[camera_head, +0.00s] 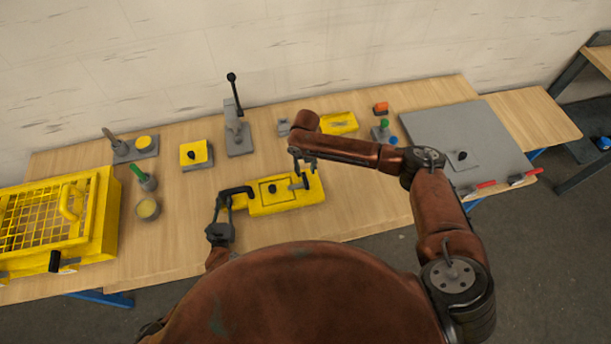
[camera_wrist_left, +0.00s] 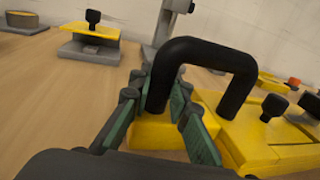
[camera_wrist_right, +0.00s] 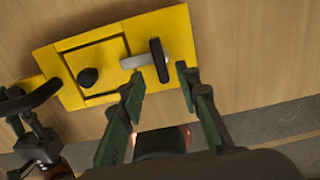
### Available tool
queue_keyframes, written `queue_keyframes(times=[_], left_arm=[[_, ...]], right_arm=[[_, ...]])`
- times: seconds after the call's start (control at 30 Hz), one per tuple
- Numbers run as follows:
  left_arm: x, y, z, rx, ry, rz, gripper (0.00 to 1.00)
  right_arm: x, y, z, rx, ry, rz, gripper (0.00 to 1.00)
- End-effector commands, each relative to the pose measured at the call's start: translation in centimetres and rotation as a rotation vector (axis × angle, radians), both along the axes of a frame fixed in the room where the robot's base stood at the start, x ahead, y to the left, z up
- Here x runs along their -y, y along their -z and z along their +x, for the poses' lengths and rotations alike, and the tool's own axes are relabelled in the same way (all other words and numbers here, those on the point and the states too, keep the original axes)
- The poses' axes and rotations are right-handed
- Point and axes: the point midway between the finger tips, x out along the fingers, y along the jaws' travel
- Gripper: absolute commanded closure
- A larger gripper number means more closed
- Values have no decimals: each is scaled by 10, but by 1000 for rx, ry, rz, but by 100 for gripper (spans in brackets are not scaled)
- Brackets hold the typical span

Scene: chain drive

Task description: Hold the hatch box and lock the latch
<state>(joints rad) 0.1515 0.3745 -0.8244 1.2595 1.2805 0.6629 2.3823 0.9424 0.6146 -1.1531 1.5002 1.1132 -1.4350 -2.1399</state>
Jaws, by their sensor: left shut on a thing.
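The yellow hatch box (camera_head: 285,205) lies on the wooden table, with a black arched handle (camera_wrist_left: 210,48) at its left end. My left gripper (camera_wrist_left: 172,105) is shut on the near leg of that handle. The hatch lid (camera_wrist_right: 98,62) lies flat in the box top and carries a black knob (camera_wrist_right: 88,77). The latch (camera_wrist_right: 160,60), a grey bar with an upright black grip, sits beside the lid, its bar reaching toward the lid's edge. My right gripper (camera_wrist_right: 160,80) is open and empty, its fingertips just short of the latch grip. Its arm partly covers it in the head view.
A yellow mesh cage box (camera_head: 100,225) stands at the left. A lever clamp (camera_head: 237,135), a yellow block (camera_head: 195,153) and small fixtures stand behind the hatch box. A grey panel (camera_head: 480,130) lies at the right. The table front edge is close.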

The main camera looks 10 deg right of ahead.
Motion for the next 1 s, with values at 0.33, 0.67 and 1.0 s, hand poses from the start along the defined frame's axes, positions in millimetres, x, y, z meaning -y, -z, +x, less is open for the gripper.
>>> queue_keyframes(times=[0.33,0.67,1.0], left_arm=[[0,1,0,-1,0,0,100],[0,1,0,-1,0,0,100],[0,0,0,-1,0,0,64]], right_arm=[[0,-41,0,0,0,0,70],[0,-43,0,0,1,0,70],[0,-43,0,0,0,0,70]])
